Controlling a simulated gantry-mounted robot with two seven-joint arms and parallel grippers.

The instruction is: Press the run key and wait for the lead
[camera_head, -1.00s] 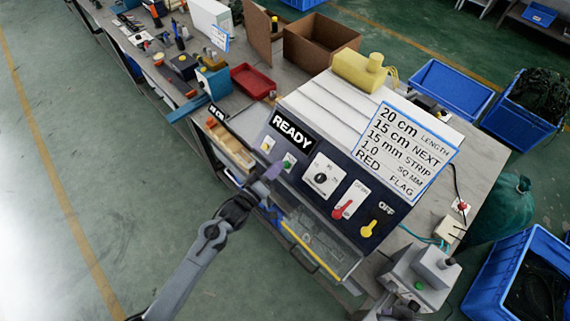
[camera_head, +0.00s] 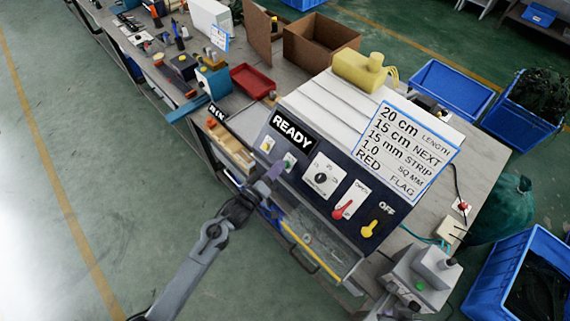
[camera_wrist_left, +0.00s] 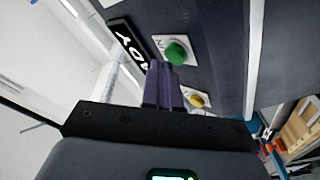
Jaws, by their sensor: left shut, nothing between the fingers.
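The machine (camera_head: 327,181) has a dark sloped front panel with a READY display (camera_head: 292,129), a black knob (camera_head: 321,178), a red lever (camera_head: 343,208) and a yellow lever (camera_head: 369,229). The green key (camera_head: 288,161) is on the panel's left part, below READY, and shows large in the left wrist view (camera_wrist_left: 176,53). A yellow key (camera_head: 267,144) is beside it, also in the wrist view (camera_wrist_left: 197,101). My left gripper (camera_head: 274,171) is shut and empty, its purple fingertips just in front of the green key; contact is unclear. My right gripper is not in view.
A white sign (camera_head: 407,150) with length and strip settings stands on the machine. A wooden-edged tray (camera_head: 231,148) lies left of the panel. A red tray (camera_head: 252,81) and cardboard box (camera_head: 318,43) are behind. Blue crates (camera_head: 452,88) stand right of the bench.

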